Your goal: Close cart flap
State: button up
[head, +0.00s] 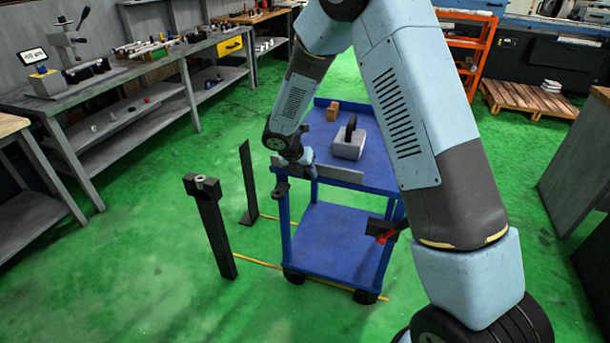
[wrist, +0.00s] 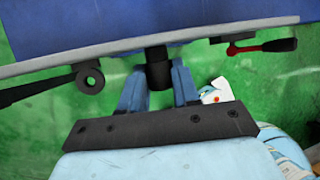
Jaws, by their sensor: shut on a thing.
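The blue cart (head: 325,222) stands on the green floor with two shelves. A grey strip, which looks like the flap (head: 338,173), runs along the cart's near top edge; its exact tilt is hard to tell. In the wrist view the flap's grey edge (wrist: 205,38) crosses the picture, with the blue cart top (wrist: 110,22) beyond it. My gripper (wrist: 157,72) is shut on a black knob (wrist: 157,66) at the flap's edge, one blue finger on each side. In the head view my gripper (head: 305,158) is at the flap's left part, partly hidden by my arm.
A grey block with a black handle (head: 348,143) and a brown block (head: 333,110) sit on the cart top. A red-handled lever (head: 385,236) is at the cart's near right. A black post (head: 212,225) stands left of the cart. A workbench (head: 120,75) lies beyond.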

jog(key=shift+w+a+r+g, duration=0.1)
jog(key=shift+w+r+g, duration=0.1)
jog(key=shift+g, duration=0.2)
grip_shut()
jog(key=o, duration=0.8)
grip_release()
jog(key=shift+f, duration=0.1)
jog(key=shift+c, duration=0.2)
jog(key=v, duration=1.3)
jog(key=shift+r, duration=0.35)
jog(key=s+d+r+m+y, duration=0.1)
jog(key=s+d+r+m, duration=0.5)
jog(key=d+r+m, duration=0.15)
jog(key=s+d+r+m, duration=0.6)
jog(key=d+r+m, duration=0.1)
jog(key=d+r, duration=0.2)
jog(key=s+d+r+m+t+y, duration=0.1)
jog(key=s+d+m, duration=0.3)
jog(key=s+m, duration=0.5)
jog(key=s+d+r+m+t+y, duration=0.1)
jog(key=s+d+r+m+y, duration=0.1)
jog(key=s+d+m, duration=0.3)
jog(key=s+r+m, duration=0.1)
jog(key=s+m, duration=0.3)
jog(key=s, duration=0.2)
jog(key=shift+d+t, duration=0.25)
jog(key=shift+t, duration=0.15)
